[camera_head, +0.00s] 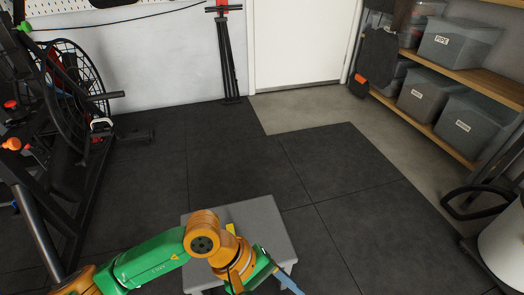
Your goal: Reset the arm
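My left arm, green with orange joints, comes in from the bottom left and bends over a grey stool-like block. Its orange joint (203,244) is above the block, and the arm runs on down to the bottom edge. A narrow blue piece (288,283) shows beside the end of the arm; I cannot tell whether it is part of the arm or something held. The fingertips of my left gripper cannot be made out. My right arm and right gripper are not in view.
The grey block (262,212) stands on dark floor mats (330,175). A black machine with a caged wheel (75,85) stands at the left. Wooden shelves with grey bins (455,42) are at the right. A white rounded object (505,245) is at the lower right. The middle floor is clear.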

